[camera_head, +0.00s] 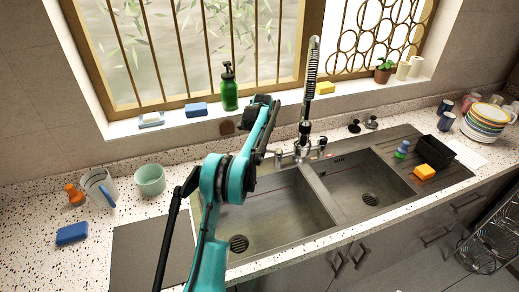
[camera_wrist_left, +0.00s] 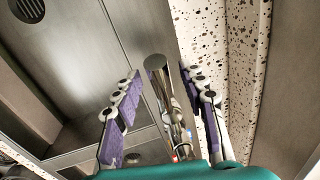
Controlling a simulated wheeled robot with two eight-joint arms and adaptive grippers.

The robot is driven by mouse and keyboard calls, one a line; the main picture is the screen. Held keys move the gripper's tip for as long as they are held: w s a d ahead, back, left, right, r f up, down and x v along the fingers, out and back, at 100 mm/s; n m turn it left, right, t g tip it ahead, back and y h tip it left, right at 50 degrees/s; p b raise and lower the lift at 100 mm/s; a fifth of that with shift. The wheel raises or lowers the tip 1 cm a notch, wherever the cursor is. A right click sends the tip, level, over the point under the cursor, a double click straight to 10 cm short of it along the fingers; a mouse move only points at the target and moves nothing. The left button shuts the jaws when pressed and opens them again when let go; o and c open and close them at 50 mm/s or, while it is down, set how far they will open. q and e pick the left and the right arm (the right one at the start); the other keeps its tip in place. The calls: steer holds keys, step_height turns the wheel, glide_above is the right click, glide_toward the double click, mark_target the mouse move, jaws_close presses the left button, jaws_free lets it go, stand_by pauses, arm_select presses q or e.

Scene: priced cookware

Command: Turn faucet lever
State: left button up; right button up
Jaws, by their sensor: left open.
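The chrome faucet (camera_head: 303,149) stands behind the double sink, with a tall coiled spout (camera_head: 311,80). A small lever (camera_head: 278,158) shows at the left of its base. My left arm reaches over the left basin, and its gripper is partly hidden by the arm near the faucet's left side. In the left wrist view my left gripper (camera_wrist_left: 160,78) is open, with its purple-padded fingers apart. A chrome faucet part (camera_wrist_left: 160,73) shows between the fingers in that view. I cannot tell whether they touch it. My right gripper is not in view.
The sink (camera_head: 330,207) has two empty basins. A green soap bottle (camera_head: 229,90) and blue sponge (camera_head: 196,109) stand on the sill.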

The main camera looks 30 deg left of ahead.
arm_select(q)
steer(key=shift+c, duration=0.4)
jaws_close()
steer(key=d+n, duration=0.1)
steer(key=s+d+n, duration=0.1)
steer(key=n, duration=0.1)
steer(key=shift+s+d+p, duration=0.2)
steer(key=shift+p, duration=0.1)
steer(key=shift+o, duration=0.4)
jaws_free()
step_height(320, 180, up, 12)
steer(key=s+d, duration=0.1)
steer(key=d, duration=0.1)
